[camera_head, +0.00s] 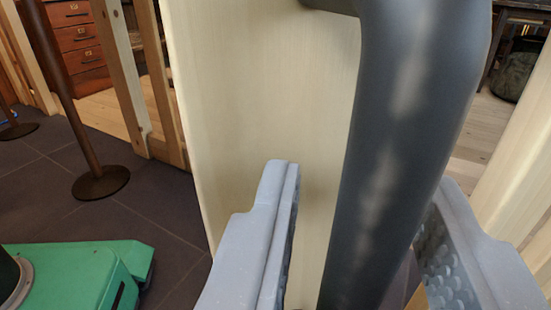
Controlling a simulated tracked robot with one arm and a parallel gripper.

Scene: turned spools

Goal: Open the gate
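The gate shows as a pale wooden board (255,95) close in front of the camera. A thick dark grey bar handle (415,110) is fixed to it, bending into the board at the top. My gripper (360,210) is open, with one grey finger on each side of the handle. A gap shows between the left finger and the handle. The right finger is partly behind the handle's edge, and I cannot tell whether it touches. The handle's lower end is out of view.
A dark post on a round base (101,182) stands on the grey tiled floor at left. A green machine body (80,272) is at lower left. Wooden fence posts (125,70) and a drawer cabinet (80,38) are behind. A pale beam (515,165) is at right.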

